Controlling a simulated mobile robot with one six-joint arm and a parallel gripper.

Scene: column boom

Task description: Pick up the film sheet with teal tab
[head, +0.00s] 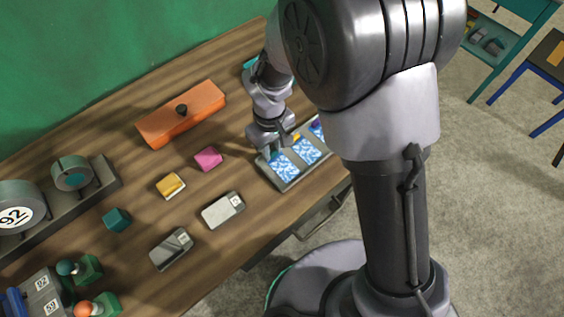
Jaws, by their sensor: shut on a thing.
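A grey tray (292,188) at the near right edge of the wooden table holds three blue-and-white film sheets in a row. The film sheet with teal tab (284,169) is the leftmost. My gripper (273,156) is over its far end, at the teal tab, and is shut on it. The fingers are small in view and partly hide the tab. The sheet appears still low in the tray; I cannot tell whether it is clear of the tray floor. The middle sheet (307,151) has a yellow tab. The right sheet (318,131) has a purple tab and is partly hidden by my arm.
Left of the tray are a pink block (208,159), a yellow block (171,186) and two grey boxes, one nearer the tray (222,210). An orange box with a dark knob (181,118) lies behind. A rack with tape rolls (108,181) stands at the left.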

